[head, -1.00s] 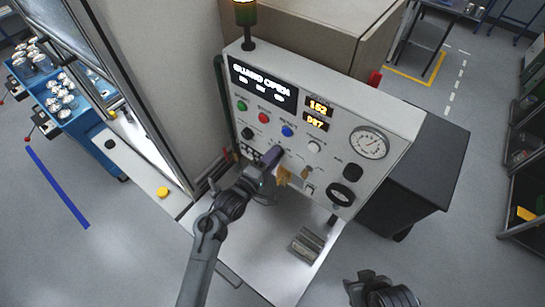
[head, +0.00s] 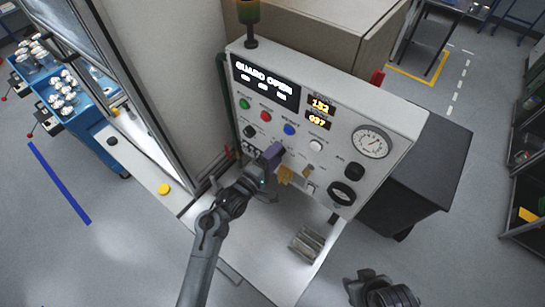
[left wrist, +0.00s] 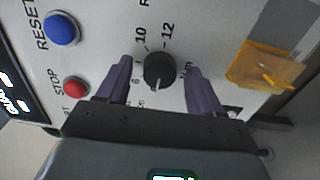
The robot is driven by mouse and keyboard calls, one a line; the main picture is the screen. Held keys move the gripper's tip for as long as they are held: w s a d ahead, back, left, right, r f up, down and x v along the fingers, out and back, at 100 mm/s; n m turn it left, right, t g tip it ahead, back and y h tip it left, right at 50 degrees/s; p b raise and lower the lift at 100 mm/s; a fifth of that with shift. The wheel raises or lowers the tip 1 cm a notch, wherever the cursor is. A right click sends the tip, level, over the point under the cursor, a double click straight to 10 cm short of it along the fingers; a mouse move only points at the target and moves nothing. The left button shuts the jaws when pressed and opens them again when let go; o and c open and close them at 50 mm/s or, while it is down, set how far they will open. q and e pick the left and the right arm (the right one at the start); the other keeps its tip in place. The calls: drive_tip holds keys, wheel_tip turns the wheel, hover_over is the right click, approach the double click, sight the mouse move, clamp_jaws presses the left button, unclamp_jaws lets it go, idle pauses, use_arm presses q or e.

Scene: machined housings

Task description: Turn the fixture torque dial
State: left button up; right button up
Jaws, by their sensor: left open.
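The torque dial (left wrist: 159,70) is a round black knob with a pale pointer mark, on the light panel with printed numbers around it. In the left wrist view my left gripper (left wrist: 158,76) is open, its two purple fingers on either side of the dial, with a visible gap on each side. In the head view the left gripper (head: 271,156) is at the lower middle of the panel and hides the dial. My right gripper (head: 366,286) is low at the right, away from the panel; its jaw opening is unclear.
The control panel (head: 395,120) carries a gauge (head: 371,141), a blue button (left wrist: 61,29) and a red button (left wrist: 76,87) near the dial. A yellowish tag (left wrist: 270,67) hangs beside the dial. A grey metal block (head: 307,243) lies on the bench below.

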use_arm(q)
drive_tip(key=shift+s+a, duration=0.1)
drive_tip(key=b+v, duration=0.2)
drive_tip(key=v, duration=0.8)
drive_tip(key=shift+s+a+b, duration=0.15)
drive_tip(key=shift+s+b, duration=0.1)
drive_tip(key=shift+b, duration=0.05)
